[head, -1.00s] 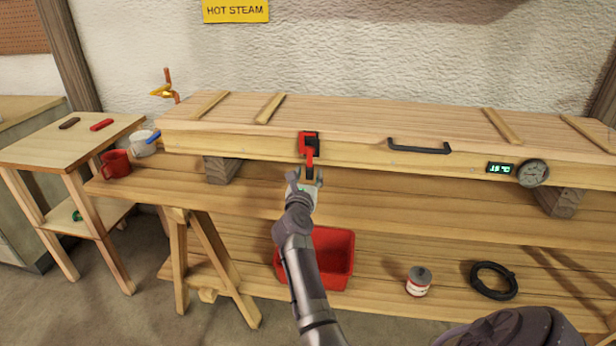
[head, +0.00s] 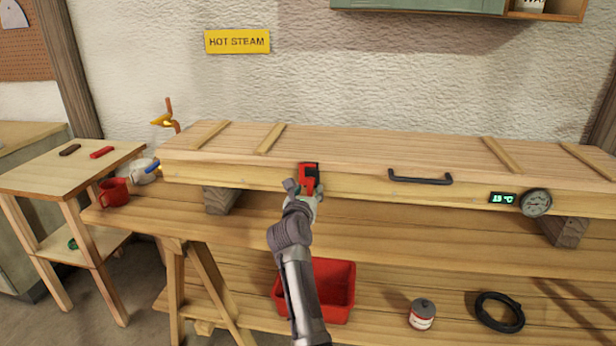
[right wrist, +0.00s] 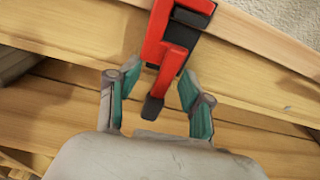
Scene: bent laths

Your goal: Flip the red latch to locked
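The red latch (head: 309,170) is on the front of the long wooden steam box (head: 345,187), left of its middle. In the right wrist view the latch (right wrist: 172,50) has a red lever pointing down toward the gripper, with a black tip (right wrist: 152,108). My right gripper (head: 304,187) is just below the latch in the head view. In the right wrist view my right gripper (right wrist: 161,84) is open, with one finger on each side of the lever's lower end. Gaps show on both sides, so it does not appear to grip the lever. My left gripper is out of view.
A black handle (head: 420,178), a display (head: 502,198) and a dial (head: 535,203) are on the box front. A red bin (head: 335,285), a can (head: 422,314) and a black hose coil (head: 500,312) are below. A red mug (head: 113,192) stands left.

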